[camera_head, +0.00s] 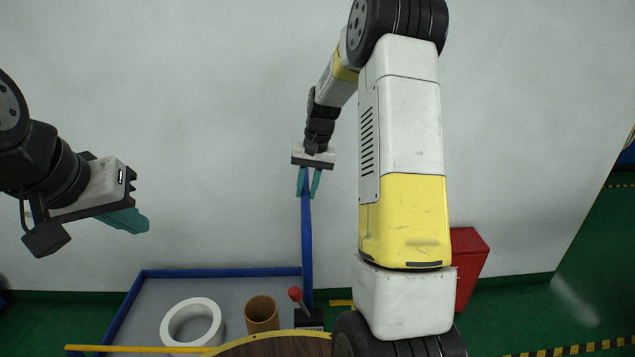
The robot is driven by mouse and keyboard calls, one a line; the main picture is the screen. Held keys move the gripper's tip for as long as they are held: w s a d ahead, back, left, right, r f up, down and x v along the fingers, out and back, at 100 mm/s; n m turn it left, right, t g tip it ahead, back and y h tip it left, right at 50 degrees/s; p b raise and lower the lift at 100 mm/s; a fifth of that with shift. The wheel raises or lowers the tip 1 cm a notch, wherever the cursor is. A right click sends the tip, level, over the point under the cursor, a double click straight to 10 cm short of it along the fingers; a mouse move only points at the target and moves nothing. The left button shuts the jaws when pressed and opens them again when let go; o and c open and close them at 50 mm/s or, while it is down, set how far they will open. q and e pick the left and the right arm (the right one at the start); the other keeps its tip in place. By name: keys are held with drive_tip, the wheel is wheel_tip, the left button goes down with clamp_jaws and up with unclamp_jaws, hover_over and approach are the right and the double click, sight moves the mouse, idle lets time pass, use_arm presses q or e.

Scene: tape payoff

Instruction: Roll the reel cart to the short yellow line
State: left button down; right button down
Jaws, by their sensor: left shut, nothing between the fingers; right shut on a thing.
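My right gripper (309,182) is shut on the upper end of a blue strip (307,245), which hangs nearly straight down beside the grey tray. My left gripper (126,220) is shut and empty, up at the left in front of the wall. At the bottom edge a brown, wood-like round top with a yellow rim (275,346) is cut off; I cannot tell whether it is part of the reel cart. A short yellow mark (341,303) shows on the green floor, partly hidden by my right arm.
A grey tray with a blue rim (220,272) holds a white ring (168,326) and a brown cardboard tube (262,312). A red-knobbed lever (295,294) stands beside them. A yellow bar (130,348) crosses the lower left. A red bin (470,258) stands right, near the wall.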

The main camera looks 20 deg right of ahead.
drive_tip(key=w+a, duration=0.2)
drive_tip(key=a, duration=0.6)
drive_tip(key=w+a, duration=0.2)
drive_tip(key=a, duration=0.7)
drive_tip(key=c, duration=1.2)
unclamp_jaws()
wheel_tip(320, 180, up, 8)
drive_tip(key=d, duration=0.1)
drive_tip(key=shift+s+d+f, duration=0.15)
drive_tip(key=shift+s+d, duration=0.05)
drive_tip(key=shift+d, duration=0.05)
